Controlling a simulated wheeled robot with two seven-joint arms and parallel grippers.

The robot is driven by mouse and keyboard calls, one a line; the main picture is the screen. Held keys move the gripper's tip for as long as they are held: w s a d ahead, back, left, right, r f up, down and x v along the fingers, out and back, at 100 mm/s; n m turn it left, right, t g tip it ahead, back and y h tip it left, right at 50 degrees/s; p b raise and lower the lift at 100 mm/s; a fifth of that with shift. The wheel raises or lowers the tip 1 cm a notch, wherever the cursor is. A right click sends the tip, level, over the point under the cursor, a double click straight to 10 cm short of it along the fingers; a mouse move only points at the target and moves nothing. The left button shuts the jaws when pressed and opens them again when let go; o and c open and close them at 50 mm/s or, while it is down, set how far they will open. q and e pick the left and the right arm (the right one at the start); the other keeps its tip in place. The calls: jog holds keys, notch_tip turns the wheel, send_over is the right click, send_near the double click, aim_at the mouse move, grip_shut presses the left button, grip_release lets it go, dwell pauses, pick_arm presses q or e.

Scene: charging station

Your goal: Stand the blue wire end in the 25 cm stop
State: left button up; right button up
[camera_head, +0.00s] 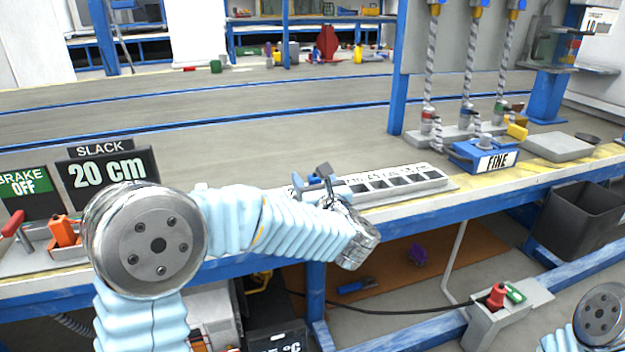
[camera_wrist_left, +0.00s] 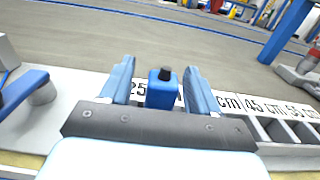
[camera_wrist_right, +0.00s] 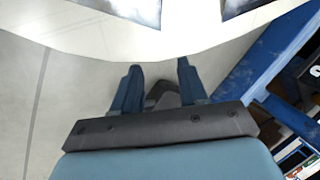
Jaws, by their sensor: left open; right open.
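The blue wire end, a small upright blue block with a black top (camera_wrist_left: 162,90), stands between the spread fingers of my left gripper (camera_wrist_left: 164,88) in the left wrist view. It is beside the "25" print on the white stop strip (camera_wrist_left: 228,104); its foot is hidden, so I cannot tell how it sits. The strip (camera_head: 452,184) with its row of dark slots also shows in the head view, where my left gripper (camera_head: 318,182) is at its left end. My right gripper (camera_wrist_right: 157,88) is open in the right wrist view, with a dark grey shape between its fingers.
The SLACK sign (camera_head: 110,178) reads 20 cm, beside a green BRAKE OFF sign (camera_head: 24,190). A blue box marked FINE (camera_head: 462,154) and hanging twisted cables (camera_head: 468,60) stand at right. A dark bin (camera_head: 580,222) is at the bench's right.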

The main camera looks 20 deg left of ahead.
pick_arm(q)
jog(key=v, duration=1.3)
jog(key=shift+s+d, duration=0.25)
jog(key=shift+s, duration=0.05)
